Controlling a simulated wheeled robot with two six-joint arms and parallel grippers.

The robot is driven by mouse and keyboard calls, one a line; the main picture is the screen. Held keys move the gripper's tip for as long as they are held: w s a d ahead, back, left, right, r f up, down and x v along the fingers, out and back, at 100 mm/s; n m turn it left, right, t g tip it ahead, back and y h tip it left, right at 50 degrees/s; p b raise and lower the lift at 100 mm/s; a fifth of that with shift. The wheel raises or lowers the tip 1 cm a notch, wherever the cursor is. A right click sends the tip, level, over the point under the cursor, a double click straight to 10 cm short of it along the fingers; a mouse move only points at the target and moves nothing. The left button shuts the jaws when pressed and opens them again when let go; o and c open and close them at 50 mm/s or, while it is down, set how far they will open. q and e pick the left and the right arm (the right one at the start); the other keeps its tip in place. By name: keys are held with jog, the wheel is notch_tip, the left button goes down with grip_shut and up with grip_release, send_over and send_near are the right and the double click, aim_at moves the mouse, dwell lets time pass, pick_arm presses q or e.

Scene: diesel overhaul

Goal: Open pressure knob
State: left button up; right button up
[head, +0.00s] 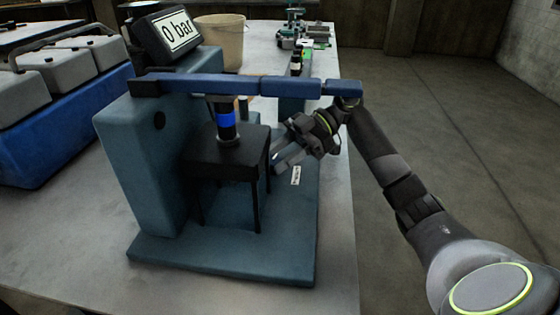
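The teal press (156,150) stands on the bench with a black display (176,32) reading "0 bar" on top. A blue lever bar (225,84) runs across it to the right. A black cylinder with a blue band (227,120) stands on a black, legged stand (226,155) under the bar. I cannot clearly make out the pressure knob; a small dark round spot shows on the press's side. My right gripper (277,149) is at the stand's right side, its fingers apart, with nothing visible between them. The area behind its fingers is partly hidden. My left gripper is out of view.
A small white label (296,175) sits just below my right gripper. A beige bucket (221,40) and small green-and-grey items (291,35) stand farther back on the bench. A blue engine block (60,125) is at the left. The floor to the right is clear.

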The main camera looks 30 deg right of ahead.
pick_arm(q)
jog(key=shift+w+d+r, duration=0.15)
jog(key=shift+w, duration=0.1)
pick_arm(e)
jog(key=o, duration=0.7)
jog(key=shift+d+r, duration=0.1)
jog(key=shift+d, duration=0.25)
jog(key=v, duration=0.6)
jog(key=shift+w+b, duration=0.1)
jog(key=shift+b, duration=0.3)
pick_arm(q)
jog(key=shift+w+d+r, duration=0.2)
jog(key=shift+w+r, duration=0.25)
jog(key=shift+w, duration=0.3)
pick_arm(e)
jog(key=shift+d+r, duration=0.2)
jog(key=shift+d, duration=0.15)
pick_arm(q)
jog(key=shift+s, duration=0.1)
